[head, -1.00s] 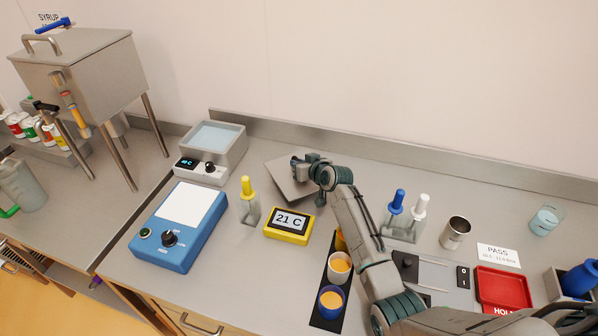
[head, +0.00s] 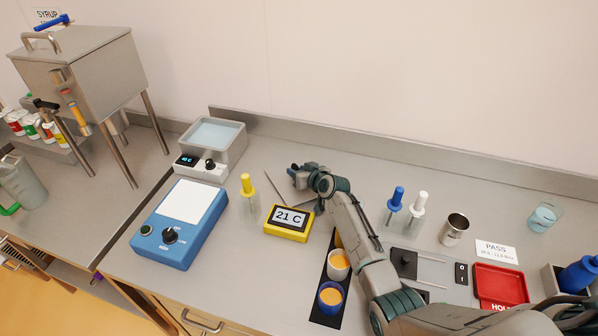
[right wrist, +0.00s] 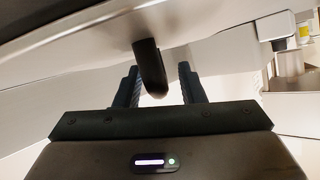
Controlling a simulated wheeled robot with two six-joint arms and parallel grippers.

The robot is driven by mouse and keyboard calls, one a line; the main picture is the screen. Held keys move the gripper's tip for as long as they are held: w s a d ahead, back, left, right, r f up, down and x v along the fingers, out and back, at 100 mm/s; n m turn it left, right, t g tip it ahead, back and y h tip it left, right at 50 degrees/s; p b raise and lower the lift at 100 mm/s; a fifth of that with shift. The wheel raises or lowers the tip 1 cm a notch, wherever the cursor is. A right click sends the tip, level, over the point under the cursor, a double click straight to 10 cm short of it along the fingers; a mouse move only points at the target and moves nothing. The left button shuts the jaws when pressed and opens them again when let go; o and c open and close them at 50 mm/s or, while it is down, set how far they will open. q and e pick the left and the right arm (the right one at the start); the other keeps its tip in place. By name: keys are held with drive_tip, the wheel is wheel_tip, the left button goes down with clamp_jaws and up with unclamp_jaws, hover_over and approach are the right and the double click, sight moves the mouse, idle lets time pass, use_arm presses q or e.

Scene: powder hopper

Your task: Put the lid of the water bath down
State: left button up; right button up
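The lid (head: 278,189) is a thin grey plate, seen nearly edge-on and tilted in the head view, right of the water bath (head: 214,139). In the right wrist view the lid (right wrist: 70,28) slants across the top. Its dark knob (right wrist: 150,68) points down between the fingers of my right gripper (right wrist: 158,85). A gap shows between the knob and the right-hand finger, so the gripper looks open around it. In the head view my right gripper (head: 293,174) is beside the lid, low over the counter; the lid's underside contact is hidden. My left gripper is out of view.
A yellow 21 C display (head: 289,222), a yellow-capped bottle (head: 248,196) and a blue device (head: 180,225) stand in front and to the left. Blue- and white-topped droppers (head: 405,212) stand to the right. The counter behind my gripper is clear to the wall.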

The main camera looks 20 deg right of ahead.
sight(311, 192)
drive_tip(key=shift+s+d+r+p, duration=0.1)
drive_tip(key=shift+s+r+p, duration=0.25)
drive_tip(key=shift+p, duration=0.2)
drive_tip(key=p+v, duration=0.3)
drive_tip(key=shift+s+d+r, duration=0.1)
drive_tip(key=shift+s+r, duration=0.2)
drive_tip(key=shift+s+d+r, duration=0.1)
drive_tip(key=shift+s+d, duration=0.05)
drive_tip(key=shift+s, duration=0.35)
drive_tip(key=shift+s+d+r, duration=0.1)
drive_tip(key=shift+s, duration=0.4)
drive_tip(key=shift+s+d+r, duration=0.1)
drive_tip(key=shift+s+r, duration=0.1)
drive_tip(key=shift+s, duration=0.15)
drive_tip(key=shift+w, duration=0.1)
